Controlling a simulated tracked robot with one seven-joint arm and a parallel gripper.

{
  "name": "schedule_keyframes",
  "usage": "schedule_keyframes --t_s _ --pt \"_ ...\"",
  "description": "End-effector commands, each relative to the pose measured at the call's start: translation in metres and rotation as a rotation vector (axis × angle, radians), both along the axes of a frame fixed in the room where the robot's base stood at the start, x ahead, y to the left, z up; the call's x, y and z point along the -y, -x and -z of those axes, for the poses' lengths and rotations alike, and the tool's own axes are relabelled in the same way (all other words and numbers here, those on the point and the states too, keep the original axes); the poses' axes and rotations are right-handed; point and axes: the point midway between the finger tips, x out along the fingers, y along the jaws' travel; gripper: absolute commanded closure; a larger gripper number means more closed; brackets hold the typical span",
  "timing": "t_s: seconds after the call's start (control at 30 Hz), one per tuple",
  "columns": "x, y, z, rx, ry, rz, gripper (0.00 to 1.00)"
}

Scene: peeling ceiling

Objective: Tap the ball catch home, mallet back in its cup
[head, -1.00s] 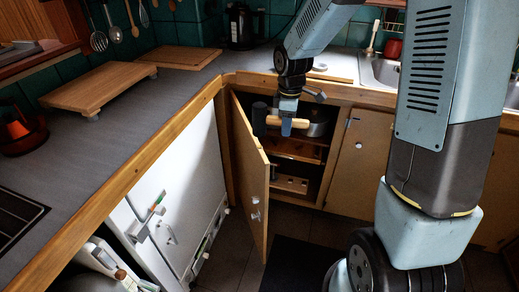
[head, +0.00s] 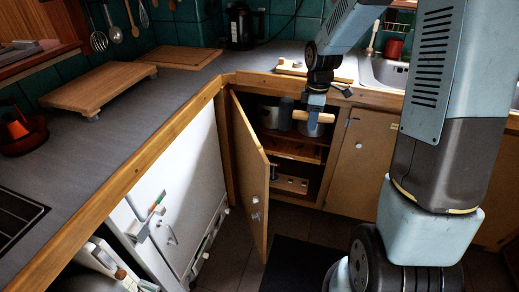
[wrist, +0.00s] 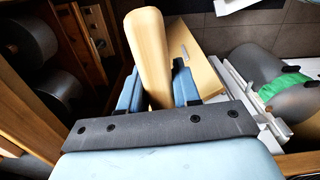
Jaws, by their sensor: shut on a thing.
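My gripper (head: 315,108) is shut on the mallet's pale wooden handle (head: 325,118) and holds it roughly level in front of the open corner cabinet. In the wrist view the handle (wrist: 150,42) passes between my blue fingers (wrist: 158,88), and the head is hidden. The tan cabinet door (head: 246,160) stands open, with small metal fittings (head: 255,208) low on it. I cannot tell which fitting is the ball catch. I cannot make out the mallet's cup for certain.
Pots (head: 308,126) stand on the cabinet shelf behind the mallet. A white appliance front (head: 185,190) with a small holder (head: 140,230) is at left. The grey worktop (head: 150,110) carries wooden boards. In the wrist view a rounded grey object with a green band (wrist: 275,88) is at right.

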Motion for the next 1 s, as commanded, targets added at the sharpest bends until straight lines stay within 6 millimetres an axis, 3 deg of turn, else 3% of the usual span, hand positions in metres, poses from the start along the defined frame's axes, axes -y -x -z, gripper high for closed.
schedule_keyframes --t_s 0.53,1.0 --pt "-0.005 0.001 0.0 0.0 0.0 -0.001 1.0" --pt "-0.074 0.022 0.0 0.0 0.0 -0.003 1.0"
